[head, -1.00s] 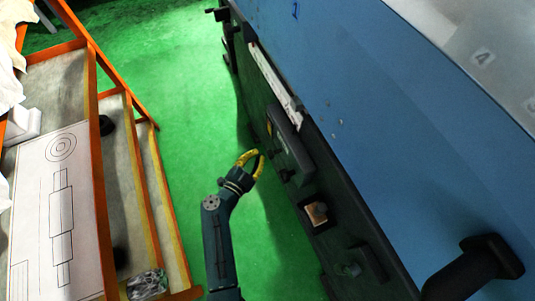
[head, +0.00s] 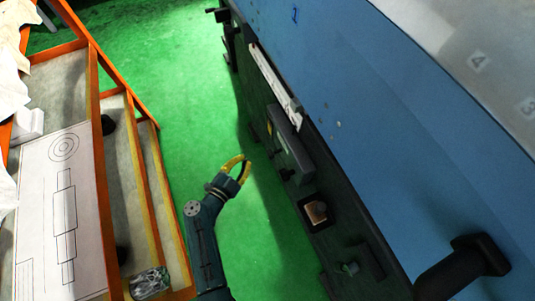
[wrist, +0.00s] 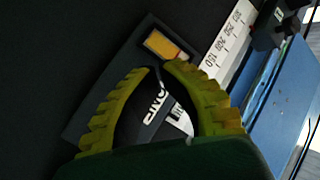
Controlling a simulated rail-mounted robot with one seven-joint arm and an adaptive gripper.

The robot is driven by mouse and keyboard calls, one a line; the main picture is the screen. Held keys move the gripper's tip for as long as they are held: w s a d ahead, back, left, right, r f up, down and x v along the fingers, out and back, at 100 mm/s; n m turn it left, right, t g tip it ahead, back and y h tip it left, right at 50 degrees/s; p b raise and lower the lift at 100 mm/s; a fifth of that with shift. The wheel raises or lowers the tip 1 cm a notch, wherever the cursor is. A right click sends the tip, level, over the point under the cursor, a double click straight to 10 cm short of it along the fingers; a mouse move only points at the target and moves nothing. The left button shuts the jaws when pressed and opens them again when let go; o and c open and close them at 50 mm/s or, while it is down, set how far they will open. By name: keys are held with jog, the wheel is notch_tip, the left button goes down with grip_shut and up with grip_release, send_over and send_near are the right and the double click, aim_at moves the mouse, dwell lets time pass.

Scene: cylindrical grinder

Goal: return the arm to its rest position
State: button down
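My gripper (head: 245,161) has yellow fingers and is in the aisle in the head view, left of the machine's dark front and clear of it. In the wrist view my gripper (wrist: 160,68) shows two ribbed yellow fingers curving toward each other. A small gap shows between the tips, and nothing is held. My dark arm (head: 203,245) reaches up from the bottom of the head view.
The blue and black grinder (head: 345,125) fills the right, with a small control box (head: 292,155) and a dark handle (head: 465,265). An orange-framed shelf (head: 93,150) with a drawing sheet (head: 62,215) stands left. Green floor (head: 185,90) between them is clear.

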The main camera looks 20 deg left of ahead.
dwell(0.4)
jog(key=w+r+n+t+y+p, duration=0.3)
jog(key=r+n+t+y, duration=0.15)
jog(key=r, duration=1.55)
jog(key=w+r+n+t+y+p, duration=0.3)
jog(key=r+y, duration=0.3)
jog(key=r, duration=1.4)
jog(key=s+d+r+n+g+y+p, duration=0.1)
jog(key=d+r+n+y, duration=0.15)
jog(key=r, duration=0.35)
jog(key=s+d+r+n+g+y+p, duration=0.1)
jog(key=d+r+n+p, duration=0.15)
jog(key=r, duration=0.45)
jog(key=s+d+r+m+h+p, duration=0.1)
jog(key=s+d+r+h+p, duration=0.1)
jog(key=s+d+r+h, duration=0.5)
jog(key=s+d+r+m+h+p, duration=0.25)
jog(key=s+d+r, duration=0.45)
jog(key=d, duration=0.5)
notch_tip(320, 180, up, 38)
jog(key=w+p, duration=0.1)
jog(key=p, duration=3.6)
jog(key=shift+n+h, duration=0.4)
jog(key=shift+h, duration=0.05)
jog(key=shift+w+d, duration=0.1)
jog(key=shift+w, duration=0.05)
